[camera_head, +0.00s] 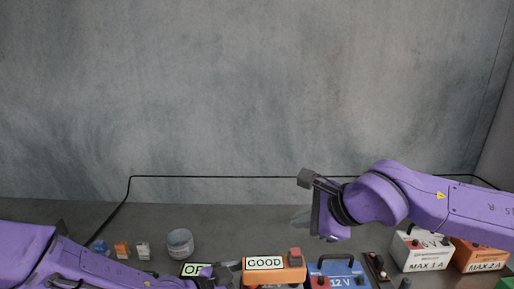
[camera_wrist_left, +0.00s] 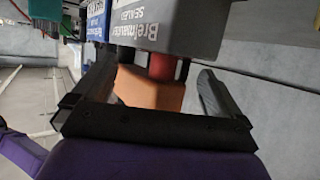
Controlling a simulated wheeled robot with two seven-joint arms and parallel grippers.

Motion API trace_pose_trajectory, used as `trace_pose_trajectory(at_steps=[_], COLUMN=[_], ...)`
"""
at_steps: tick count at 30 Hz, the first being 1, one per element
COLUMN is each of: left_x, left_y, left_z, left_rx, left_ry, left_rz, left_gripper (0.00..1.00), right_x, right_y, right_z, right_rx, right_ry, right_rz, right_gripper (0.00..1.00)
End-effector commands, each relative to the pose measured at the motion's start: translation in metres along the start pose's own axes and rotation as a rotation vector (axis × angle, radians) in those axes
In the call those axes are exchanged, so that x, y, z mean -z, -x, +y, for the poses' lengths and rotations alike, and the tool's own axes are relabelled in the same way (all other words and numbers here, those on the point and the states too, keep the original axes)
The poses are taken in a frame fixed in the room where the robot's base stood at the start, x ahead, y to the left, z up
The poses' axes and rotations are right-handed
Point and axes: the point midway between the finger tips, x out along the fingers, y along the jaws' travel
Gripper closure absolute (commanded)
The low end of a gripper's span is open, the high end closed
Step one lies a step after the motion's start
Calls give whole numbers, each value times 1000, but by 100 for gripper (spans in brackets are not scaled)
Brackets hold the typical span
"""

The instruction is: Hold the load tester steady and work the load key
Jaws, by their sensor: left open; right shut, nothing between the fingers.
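The load tester (camera_head: 258,276) is an orange box with a "GOOD" label, at the bottom centre of the head view. A red block, apparently the load key (camera_head: 295,254), sits at its top right. My left gripper (camera_head: 228,268) is just left of the tester, partly cut off. In the left wrist view its fingers (camera_wrist_left: 150,82) are open on either side of an orange body (camera_wrist_left: 150,92), apparently the tester, with gaps showing. A red part shows beside that body. My right gripper (camera_head: 304,215) is shut and empty, above and behind the tester.
A blue 12 V battery (camera_head: 350,269) stands right of the tester. White "MAX 1 A" (camera_head: 424,246) and orange "MAX 2 A" boxes (camera_head: 480,252) stand farther right. A wall rises behind.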

Motion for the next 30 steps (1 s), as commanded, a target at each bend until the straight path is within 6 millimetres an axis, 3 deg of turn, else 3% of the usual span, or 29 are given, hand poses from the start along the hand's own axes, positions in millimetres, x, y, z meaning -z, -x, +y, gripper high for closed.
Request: trace_pose_trajectory(at_steps=[30], left_x=[0], left_y=[40], left_z=[0], left_rx=[-1], left_ry=[0], left_rz=[-2], left_gripper=[0], right_x=[-12], right_y=[17], right_z=[-13], right_rx=[0], right_ry=[0], right_rz=[0], right_gripper=[100])
